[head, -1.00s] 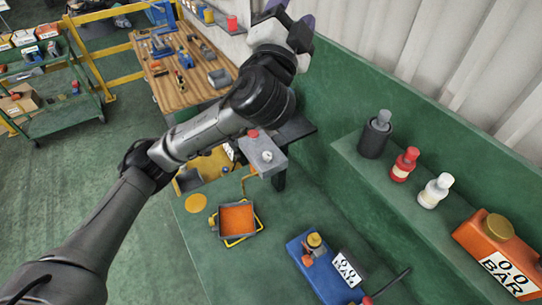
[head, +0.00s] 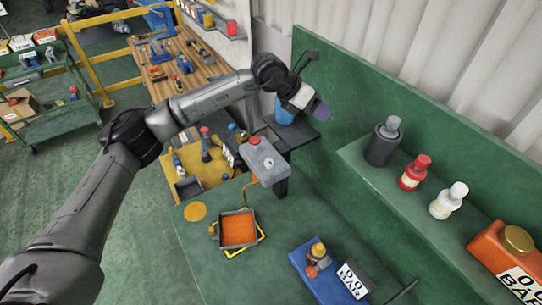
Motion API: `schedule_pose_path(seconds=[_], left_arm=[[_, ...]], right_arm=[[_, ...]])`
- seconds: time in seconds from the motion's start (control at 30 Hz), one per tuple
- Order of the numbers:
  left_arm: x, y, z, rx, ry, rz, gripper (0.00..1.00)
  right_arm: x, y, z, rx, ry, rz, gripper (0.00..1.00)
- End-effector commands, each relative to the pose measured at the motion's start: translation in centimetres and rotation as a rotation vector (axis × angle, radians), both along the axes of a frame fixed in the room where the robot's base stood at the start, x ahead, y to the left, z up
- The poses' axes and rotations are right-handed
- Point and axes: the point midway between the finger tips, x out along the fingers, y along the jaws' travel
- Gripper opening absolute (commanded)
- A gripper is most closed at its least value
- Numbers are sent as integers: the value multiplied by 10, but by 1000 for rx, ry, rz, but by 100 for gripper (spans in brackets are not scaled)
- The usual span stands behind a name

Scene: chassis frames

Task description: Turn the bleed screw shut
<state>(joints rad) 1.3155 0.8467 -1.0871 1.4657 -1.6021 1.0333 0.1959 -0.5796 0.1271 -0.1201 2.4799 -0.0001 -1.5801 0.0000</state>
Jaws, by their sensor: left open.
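A grey block (head: 262,160) on a dark post carries a small silver knob (head: 268,163) and a red cap (head: 254,140). A blue block (head: 318,272) on the green bench holds a brass knob (head: 317,250) and an orange part, beside a white gauge plate (head: 352,280). I cannot tell for certain which fitting is the bleed screw. My left gripper (head: 318,108), with purple fingertips, is open above and right of the grey block, in front of a blue cylinder (head: 284,116). It appears empty and apart from both blocks. My right gripper is not in view.
An orange-lined tray (head: 238,230) and an orange disc (head: 195,211) lie on the green bench (head: 200,260). A green ledge at right holds dark, red (head: 414,172) and white (head: 448,200) bottles and an orange BAR box (head: 502,250). A green back panel stands behind.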

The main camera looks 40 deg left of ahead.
Motion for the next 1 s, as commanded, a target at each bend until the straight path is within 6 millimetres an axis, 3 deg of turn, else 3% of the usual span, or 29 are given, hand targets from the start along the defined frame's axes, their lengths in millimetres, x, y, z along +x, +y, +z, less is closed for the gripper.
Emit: schedule_pose_path(seconds=[0.1,0.2,0.4,0.73,1.0], left_arm=[[-17,31,-28,191,180,30,57],[-36,51,-41,323,314,51,57],[-68,77,-51,480,523,83,57],[-84,86,-63,528,635,114,57],[-85,86,-110,528,637,112,57]], right_arm=[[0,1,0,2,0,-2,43],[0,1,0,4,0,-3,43],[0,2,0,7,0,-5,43],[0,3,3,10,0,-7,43],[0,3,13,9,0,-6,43]])
